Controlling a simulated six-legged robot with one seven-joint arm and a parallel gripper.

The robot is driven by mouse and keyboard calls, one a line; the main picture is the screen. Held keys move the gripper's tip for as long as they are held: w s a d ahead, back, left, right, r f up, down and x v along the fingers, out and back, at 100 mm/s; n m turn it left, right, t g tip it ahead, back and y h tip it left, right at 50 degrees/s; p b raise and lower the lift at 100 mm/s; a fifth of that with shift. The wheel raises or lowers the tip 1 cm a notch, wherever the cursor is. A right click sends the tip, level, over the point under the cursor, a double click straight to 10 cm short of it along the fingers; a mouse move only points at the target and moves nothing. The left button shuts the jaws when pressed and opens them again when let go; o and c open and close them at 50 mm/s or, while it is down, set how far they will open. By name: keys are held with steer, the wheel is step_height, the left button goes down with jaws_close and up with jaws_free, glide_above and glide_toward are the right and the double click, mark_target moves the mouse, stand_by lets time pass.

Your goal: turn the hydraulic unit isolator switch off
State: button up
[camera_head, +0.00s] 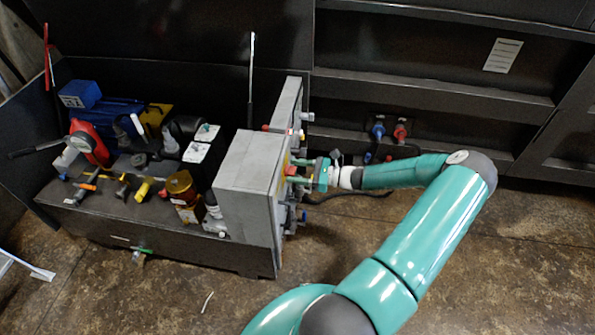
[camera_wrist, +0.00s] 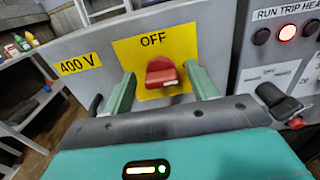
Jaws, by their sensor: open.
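The isolator switch is a red knob (camera_wrist: 161,74) on a yellow plate (camera_wrist: 178,45) marked OFF, seen in the wrist view on a grey panel beside a 400 V label (camera_wrist: 80,64). My gripper (camera_wrist: 163,84) is open, with one green finger on each side of the knob. I cannot tell whether the fingers touch it. In the head view my gripper (camera_head: 305,172) is at the right face of the grey cabinet (camera_head: 247,165); the knob is not clear there. The lower part of the plate is hidden by my gripper.
A second panel with a lit red lamp (camera_wrist: 286,32) and black switches stands close on the right in the wrist view. The hydraulic unit base (camera_head: 180,234) carries several valves and a red-handled part (camera_head: 90,143). Red and blue couplings (camera_head: 399,132) sit on the back wall. Floor at right is free.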

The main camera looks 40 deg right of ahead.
steer(key=c, duration=1)
steer(key=shift+n, duration=0.3)
steer(key=shift+s+a+f+n, duration=0.1)
steer(key=shift+f+n, duration=0.05)
steer(key=shift+n, duration=4.15)
steer(key=shift+s+a+f+n, duration=0.1)
steer(key=shift+n, duration=4.2)
